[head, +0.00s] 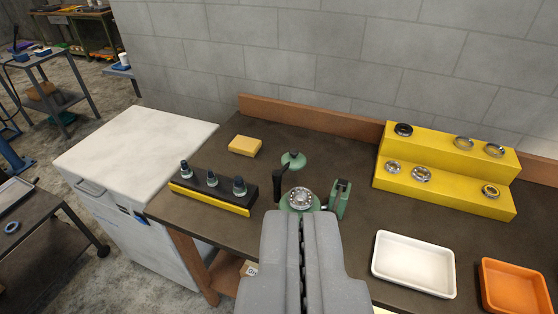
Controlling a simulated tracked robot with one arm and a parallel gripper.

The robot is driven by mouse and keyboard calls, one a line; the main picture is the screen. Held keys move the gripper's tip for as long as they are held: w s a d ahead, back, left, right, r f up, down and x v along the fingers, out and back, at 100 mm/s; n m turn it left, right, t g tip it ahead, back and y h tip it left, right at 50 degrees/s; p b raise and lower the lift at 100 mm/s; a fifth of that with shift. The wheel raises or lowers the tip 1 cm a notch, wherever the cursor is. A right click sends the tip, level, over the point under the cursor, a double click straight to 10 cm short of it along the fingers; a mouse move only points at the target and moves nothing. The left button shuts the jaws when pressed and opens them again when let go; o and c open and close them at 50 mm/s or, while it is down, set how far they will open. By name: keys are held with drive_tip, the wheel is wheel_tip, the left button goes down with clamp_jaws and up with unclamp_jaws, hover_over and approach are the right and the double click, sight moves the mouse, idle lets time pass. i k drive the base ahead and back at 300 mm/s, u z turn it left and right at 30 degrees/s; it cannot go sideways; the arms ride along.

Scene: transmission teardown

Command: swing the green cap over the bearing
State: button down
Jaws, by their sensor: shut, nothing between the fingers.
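The bearing (300,198), a silver ring, sits in a round green holder on the workbench just beyond my gripper. A round green cap (293,160) with a dark knob lies behind the bearing, beside it and not over it. An upright green block (340,198) stands at the holder's right, and a black handle (280,180) stands at its left. My gripper (302,215) points at the holder from the near side, with its two fingers closed together and empty. It hides the near edge of the holder. I cannot tell whether it touches the holder.
A black and yellow rack (212,198) with several fittings stands at left, a yellow block (244,146) behind it. A yellow stepped stand (445,179) with several bearings is at right. A white tray (413,264) and an orange tray (515,287) lie in front of it.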

sight(294, 160)
drive_tip(key=u, duration=0.2)
drive_tip(key=i, duration=1.2)
drive_tip(key=u, duration=0.3)
